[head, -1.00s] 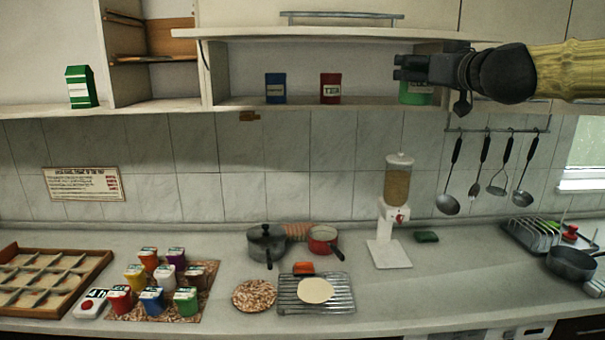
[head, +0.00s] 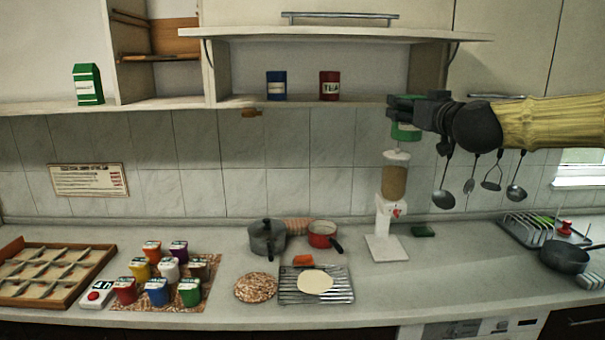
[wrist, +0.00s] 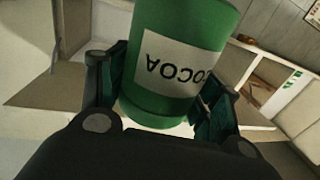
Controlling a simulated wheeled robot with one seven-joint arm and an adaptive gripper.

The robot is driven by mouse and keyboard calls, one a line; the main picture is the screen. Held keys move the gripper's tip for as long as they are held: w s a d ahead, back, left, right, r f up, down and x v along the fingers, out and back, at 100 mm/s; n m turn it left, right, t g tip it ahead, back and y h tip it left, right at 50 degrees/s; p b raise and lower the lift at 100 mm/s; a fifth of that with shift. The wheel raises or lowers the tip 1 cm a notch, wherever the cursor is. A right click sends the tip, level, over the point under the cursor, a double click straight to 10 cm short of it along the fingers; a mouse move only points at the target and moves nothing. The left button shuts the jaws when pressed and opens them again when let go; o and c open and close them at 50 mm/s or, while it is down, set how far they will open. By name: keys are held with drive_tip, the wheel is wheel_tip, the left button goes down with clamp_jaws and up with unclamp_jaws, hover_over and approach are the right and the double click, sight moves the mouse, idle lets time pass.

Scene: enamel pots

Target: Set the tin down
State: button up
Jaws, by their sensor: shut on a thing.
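My gripper (head: 405,112) is shut on the green cocoa tin (head: 406,133), which has a white label. It holds the tin in the air in front of the tiled wall, just above the white dispenser (head: 396,182). In the wrist view the tin (wrist: 185,60) sits between the two fingers, its label reading "COCOA" upside down in that picture. In the head view the gripper hides the upper part of the tin.
A blue tin (head: 276,86) and a red tea tin (head: 329,86) stand on the shelf. A dark pot (head: 266,240), a red pan (head: 322,234), a wire rack (head: 340,290) and several coloured tubs occupy the counter. The counter right of the dispenser (head: 465,270) is mostly clear.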

sight(404, 130)
drive_tip(key=shift+h, duration=0.3)
drive_tip(key=f, duration=0.2)
drive_tip(key=w+f, duration=0.1)
drive_tip(key=f, duration=0.1)
drive_tip(key=w+f, duration=0.1)
drive_tip(key=shift+f, duration=0.4)
wheel_tip(404, 130, down, 30)
drive_tip(key=a+r+m+h+b, duration=0.1)
drive_tip(key=a+m+h+b, duration=0.1)
drive_tip(key=s+a+f+b, duration=0.1)
drive_tip(key=s+f, duration=0.4)
drive_tip(key=f, duration=0.3)
drive_tip(key=s+a+f+b, duration=0.1)
drive_tip(key=s+a+f, duration=0.1)
drive_tip(key=s+f, duration=0.4)
drive_tip(key=s+a+f+b, duration=0.1)
drive_tip(key=s+f, duration=0.5)
drive_tip(key=f, duration=0.6)
drive_tip(key=shift+s+a+f+h, duration=0.2)
drive_tip(key=shift+a+f+h, duration=0.05)
drive_tip(key=shift+a+h, duration=0.15)
